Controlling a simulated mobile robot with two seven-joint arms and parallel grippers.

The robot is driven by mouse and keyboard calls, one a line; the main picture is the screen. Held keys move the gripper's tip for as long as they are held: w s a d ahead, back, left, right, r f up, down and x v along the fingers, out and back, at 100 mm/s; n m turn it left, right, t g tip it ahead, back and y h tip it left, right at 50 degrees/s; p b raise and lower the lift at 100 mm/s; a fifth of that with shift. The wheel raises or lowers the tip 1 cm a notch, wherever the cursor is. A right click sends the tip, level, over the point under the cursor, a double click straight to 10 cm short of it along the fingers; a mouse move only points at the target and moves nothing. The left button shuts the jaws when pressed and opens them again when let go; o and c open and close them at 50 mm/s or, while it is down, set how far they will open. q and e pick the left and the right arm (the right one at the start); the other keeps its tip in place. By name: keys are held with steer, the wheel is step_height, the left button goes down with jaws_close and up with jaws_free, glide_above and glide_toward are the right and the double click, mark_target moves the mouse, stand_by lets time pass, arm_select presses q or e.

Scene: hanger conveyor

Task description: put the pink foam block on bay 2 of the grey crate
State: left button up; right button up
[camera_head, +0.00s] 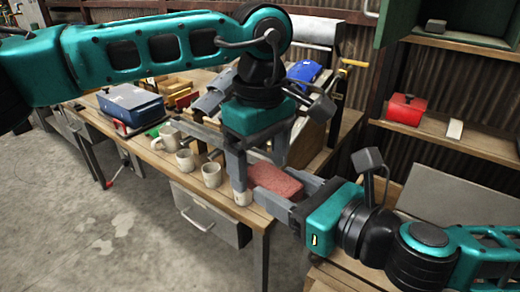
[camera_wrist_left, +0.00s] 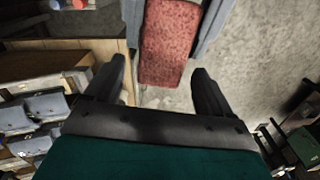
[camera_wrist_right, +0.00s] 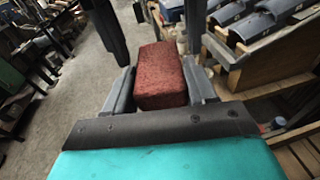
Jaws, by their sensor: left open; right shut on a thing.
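The pink foam block (camera_head: 277,181), reddish and speckled, is held in the air between the jaws of my right gripper (camera_head: 278,188). The right wrist view shows the block (camera_wrist_right: 160,75) with a finger on each side. My left gripper (camera_head: 260,172) is open and points down at the block from above. In the left wrist view the near end of the block (camera_wrist_left: 165,60) lies in line with the gap between my left fingers, and I cannot tell whether they touch it. I cannot make out the grey crate or its bays for certain.
A wooden bench carries several pale mugs (camera_head: 212,174), a blue case (camera_head: 130,103) and a blue bin (camera_head: 304,72). A grey drawer (camera_head: 205,215) hangs under its edge. A red box (camera_head: 406,109) stands on a shelf at right. A pale grey panel (camera_head: 460,205) is below it.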

arm_select(q)
steer(key=c, duration=1.1)
arm_select(e)
steer(key=o, duration=1.1)
